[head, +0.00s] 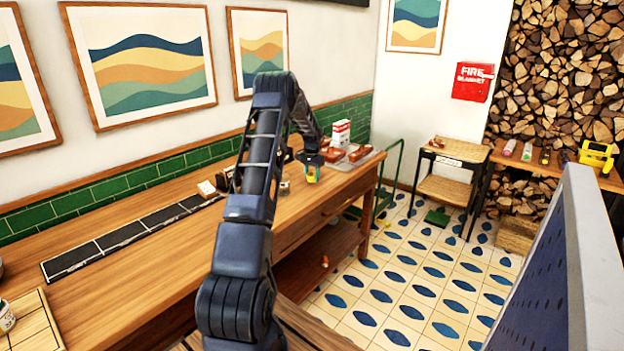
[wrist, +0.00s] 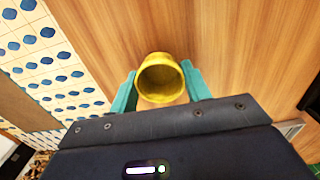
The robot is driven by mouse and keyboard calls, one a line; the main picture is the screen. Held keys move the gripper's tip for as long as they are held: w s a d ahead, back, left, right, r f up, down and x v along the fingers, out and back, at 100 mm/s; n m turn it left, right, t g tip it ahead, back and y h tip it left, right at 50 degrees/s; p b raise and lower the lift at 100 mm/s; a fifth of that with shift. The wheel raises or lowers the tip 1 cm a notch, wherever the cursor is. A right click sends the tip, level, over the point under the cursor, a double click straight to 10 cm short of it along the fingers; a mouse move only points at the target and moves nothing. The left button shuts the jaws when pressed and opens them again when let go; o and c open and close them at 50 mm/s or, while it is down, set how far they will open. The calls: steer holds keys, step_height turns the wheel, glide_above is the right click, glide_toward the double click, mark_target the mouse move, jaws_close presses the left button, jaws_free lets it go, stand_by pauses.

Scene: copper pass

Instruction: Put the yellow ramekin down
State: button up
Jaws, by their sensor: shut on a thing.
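The yellow ramekin (wrist: 161,78) is between the two teal fingers of my gripper (wrist: 158,88) in the wrist view. Its open mouth faces the wrist camera, and it looks empty. My gripper is shut on it. In the head view my gripper (head: 311,176) is over the far part of the wooden counter (head: 150,258), near its front edge, with a small bit of yellow showing at the fingers. I cannot tell whether the ramekin touches the counter top.
A tray (head: 366,155) with brown loaf-like items and a red and white box (head: 341,133) stand at the counter's far end. A small metal cup (head: 284,186) is left of my gripper. A dark inlaid strip (head: 130,232) runs along the counter. Bare wood lies around the gripper.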

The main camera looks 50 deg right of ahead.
steer(key=shift+f, duration=0.7)
steer(key=shift+f, duration=0.15)
steer(key=o, duration=1)
